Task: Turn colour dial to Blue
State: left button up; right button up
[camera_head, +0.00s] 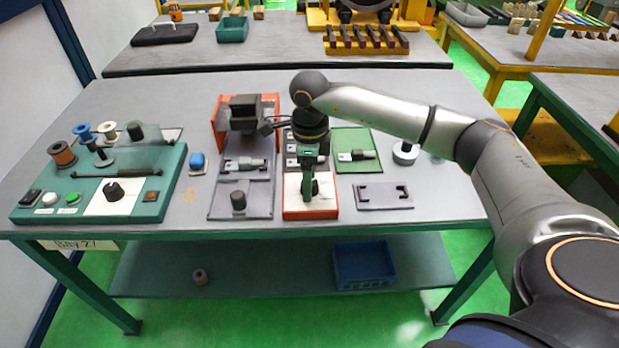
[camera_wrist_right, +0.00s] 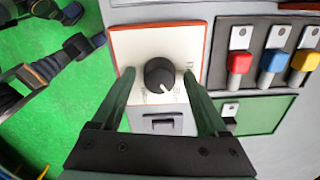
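In the right wrist view a round black dial (camera_wrist_right: 160,75) with a white pointer mark sits on a white plate with an orange border (camera_wrist_right: 125,45). The mark points down and slightly right in that view; the small lettering near it cannot be read. My right gripper (camera_wrist_right: 159,76) is open, one green finger on each side of the dial, with visible gaps. In the head view my right gripper (camera_head: 308,196) points down over the orange-edged white plate (camera_head: 292,205) and partly hides the dial. My left gripper is not in view.
Red (camera_wrist_right: 240,62), blue (camera_wrist_right: 273,65) and yellow (camera_wrist_right: 304,62) parts sit beside the plate. A green panel (camera_head: 165,185) at the left carries spools and another black knob (camera_head: 114,191). A small grey tray (camera_head: 384,196) lies right of the plate. The table's front edge is close.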

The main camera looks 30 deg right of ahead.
notch_tip(320, 180, up, 12)
jog(key=shift+r+b, duration=0.25)
jog(key=shift+b, duration=0.05)
dwell(0.4)
dwell(0.4)
